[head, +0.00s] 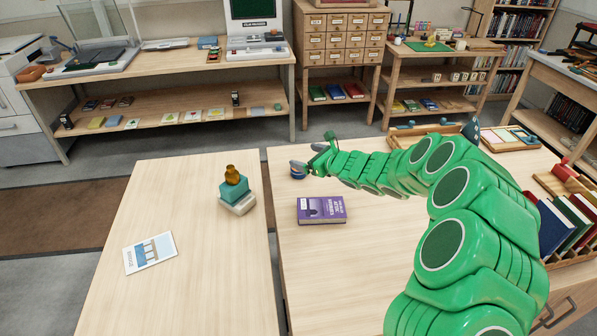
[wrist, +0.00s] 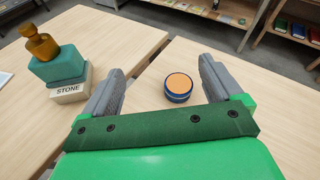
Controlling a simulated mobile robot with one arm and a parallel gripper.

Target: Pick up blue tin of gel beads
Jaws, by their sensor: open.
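The blue tin of gel beads (wrist: 178,89) is a small round tin with an orange top and a dark blue side. It stands upright on the right-hand wooden table, between and beyond my fingers in the wrist view, touching neither as far as I can see. In the head view the tin (head: 298,176) shows near the table's far left corner, partly hidden by a finger. My gripper (wrist: 160,70) is open and empty, its two grey fingers spread wide. In the head view my gripper (head: 312,158) is just above and beside the tin.
A purple book (head: 321,210) lies nearer on the same table. Across a narrow gap, the left table (head: 190,270) holds a teal block (head: 234,190) on a white STONE block (head: 238,205), topped by an amber bottle (head: 232,175). A book rack (head: 570,225) stands at right.

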